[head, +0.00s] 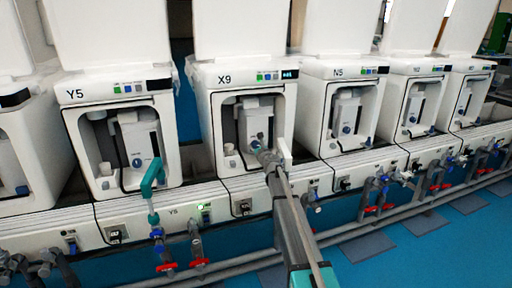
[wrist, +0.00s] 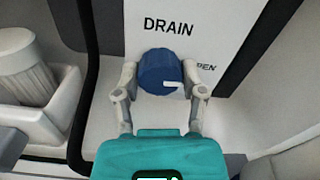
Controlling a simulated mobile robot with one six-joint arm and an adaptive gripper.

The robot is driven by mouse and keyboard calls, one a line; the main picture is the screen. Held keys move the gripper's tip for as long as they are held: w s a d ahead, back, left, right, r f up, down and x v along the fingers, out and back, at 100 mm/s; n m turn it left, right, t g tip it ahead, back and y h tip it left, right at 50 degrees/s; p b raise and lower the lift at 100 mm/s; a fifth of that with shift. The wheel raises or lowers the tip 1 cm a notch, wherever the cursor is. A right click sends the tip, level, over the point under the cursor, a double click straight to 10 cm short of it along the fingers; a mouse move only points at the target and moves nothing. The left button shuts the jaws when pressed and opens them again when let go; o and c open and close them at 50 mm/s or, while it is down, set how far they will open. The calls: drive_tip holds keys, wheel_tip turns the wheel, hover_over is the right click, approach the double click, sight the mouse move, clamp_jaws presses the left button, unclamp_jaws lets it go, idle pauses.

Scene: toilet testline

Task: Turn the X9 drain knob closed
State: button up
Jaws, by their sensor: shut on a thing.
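The X9 unit (head: 240,120) stands in the middle of the row in the head view, with its label at the upper left of its front. My gripper (head: 260,150) reaches into its open bay. In the wrist view, the blue drain knob (wrist: 163,72) sits below the word DRAIN on a white panel (wrist: 215,25). My gripper (wrist: 160,82) is shut on the knob, with one finger at each side. A white pointer mark on the knob points right, toward a partly hidden word ending in "PEN". In the head view the knob is mostly hidden by my gripper.
A white ribbed cup (wrist: 28,75) stands left of the panel, behind a dark edge (wrist: 90,90). Similar units Y5 (head: 125,140) and N5 (head: 345,115) flank X9. Pipes with blue and red valves (head: 170,266) run along the front below.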

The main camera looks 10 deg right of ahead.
drive_tip(key=n, duration=0.3)
drive_tip(key=shift+n, duration=0.4)
drive_tip(key=n, duration=1.3)
drive_tip(key=shift+n, duration=0.4)
drive_tip(key=o, duration=1.2)
drive_tip(key=shift+c, duration=0.2)
